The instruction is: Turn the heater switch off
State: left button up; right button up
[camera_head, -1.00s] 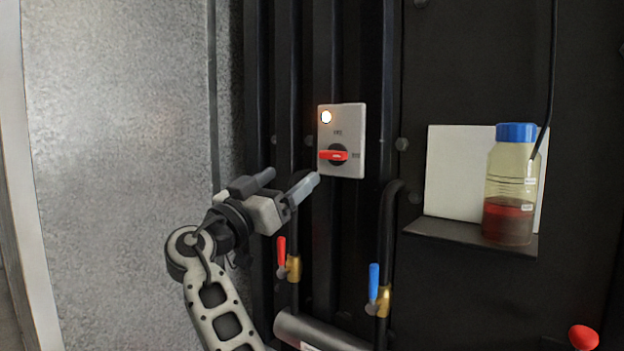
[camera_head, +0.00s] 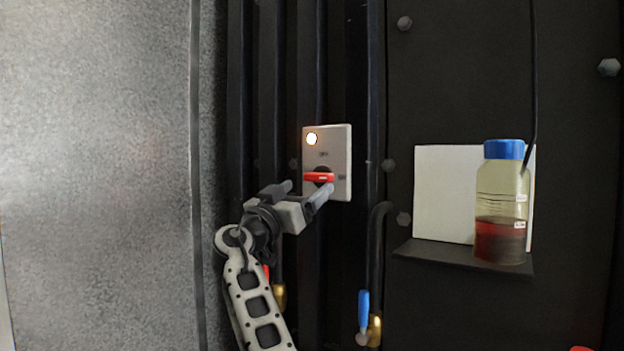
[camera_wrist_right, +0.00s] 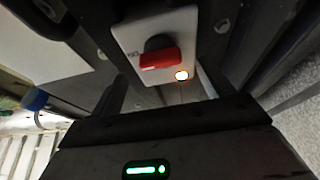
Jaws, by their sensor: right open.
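The heater switch is a red handle (camera_head: 319,177) on a black round base, on a light grey box (camera_head: 341,150) fixed to the dark panel. The handle lies horizontal in the head view, and a lamp (camera_head: 312,139) at the box's upper left glows. In the wrist view the red handle (camera_wrist_right: 160,59) and lit lamp (camera_wrist_right: 181,76) show beyond the gripper body. My right gripper (camera_head: 306,190) is open and empty, just below and left of the handle, with one fingertip close to the box's lower edge. I cannot tell whether it touches. My left gripper is out of view.
A blue-capped bottle (camera_head: 502,205) with dark red liquid stands on a small shelf (camera_head: 465,258) to the right, before a white plate (camera_head: 440,195). A blue-handled valve (camera_head: 363,313) and a partly hidden red-handled valve (camera_head: 266,271) are below. Black vertical pipes flank the box.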

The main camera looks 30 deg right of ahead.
aim_at(315, 180)
jog(key=x, duration=0.2)
jog(key=shift+w+d+r, duration=0.1)
jog(key=shift+d+r, duration=0.1)
jog(key=shift+d, duration=0.1)
jog(key=shift+w+d+r, duration=0.1)
jog(key=shift+w+d, duration=0.05)
jog(key=shift+d, duration=0.15)
jog(key=shift+w+d, duration=0.1)
jog(key=shift+d, duration=0.1)
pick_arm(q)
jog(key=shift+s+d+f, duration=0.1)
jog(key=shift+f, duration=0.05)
pick_arm(e)
jog(key=c, duration=1)
